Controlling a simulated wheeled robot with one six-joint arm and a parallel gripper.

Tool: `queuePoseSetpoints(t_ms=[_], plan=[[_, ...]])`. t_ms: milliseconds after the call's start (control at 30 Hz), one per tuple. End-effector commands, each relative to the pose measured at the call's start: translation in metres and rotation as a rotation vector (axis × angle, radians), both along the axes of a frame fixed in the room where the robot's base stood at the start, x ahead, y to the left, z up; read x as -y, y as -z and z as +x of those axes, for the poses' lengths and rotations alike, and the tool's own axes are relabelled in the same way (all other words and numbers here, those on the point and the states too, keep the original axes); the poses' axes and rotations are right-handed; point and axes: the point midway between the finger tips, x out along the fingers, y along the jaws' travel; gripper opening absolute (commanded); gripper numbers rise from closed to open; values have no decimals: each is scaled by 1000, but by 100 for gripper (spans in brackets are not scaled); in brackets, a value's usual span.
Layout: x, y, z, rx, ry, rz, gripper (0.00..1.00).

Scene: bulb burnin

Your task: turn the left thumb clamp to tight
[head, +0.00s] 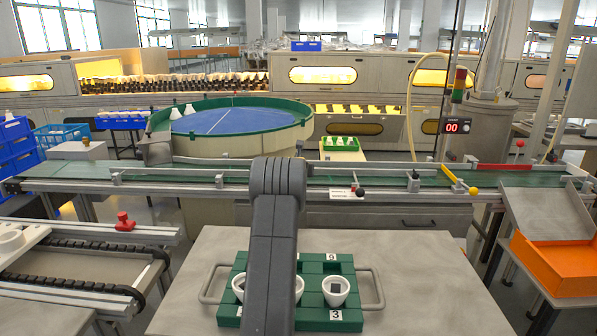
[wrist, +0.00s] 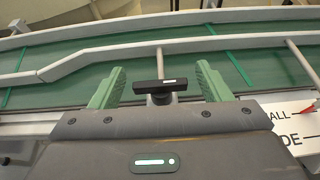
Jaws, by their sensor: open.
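In the wrist view, a black thumb clamp (wrist: 160,87) with a T-shaped bar sits at the end of a grey rod from the conveyor guide rail. Its bar lies about level across the picture. My gripper (wrist: 158,82) is open, with one green finger on each side of the bar. Gaps show between the fingers and the bar, so it is not gripped. In the head view my arm hides the gripper and this clamp. I cannot tell how tight the clamp is.
The green conveyor (head: 140,172) runs across, with guide rails. A white label (head: 347,193) stands right of my arm; it also shows in the wrist view (wrist: 297,131). A bench (head: 420,270) in front holds a green tray (head: 310,267) with white cups. An orange bin (head: 548,265) stands right.

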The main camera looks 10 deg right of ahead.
Motion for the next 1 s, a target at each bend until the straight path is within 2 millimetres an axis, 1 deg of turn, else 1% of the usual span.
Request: queuePoseSetpoints(t_ms=[167,267,800,1000], plan=[[-3,-2,-10,2,0,-1,71],[-6,-6,-21,3,0,-1,71],[-28,-38,-92,1,0,0,71],[-34,-48,-112,0,0,0,71]])
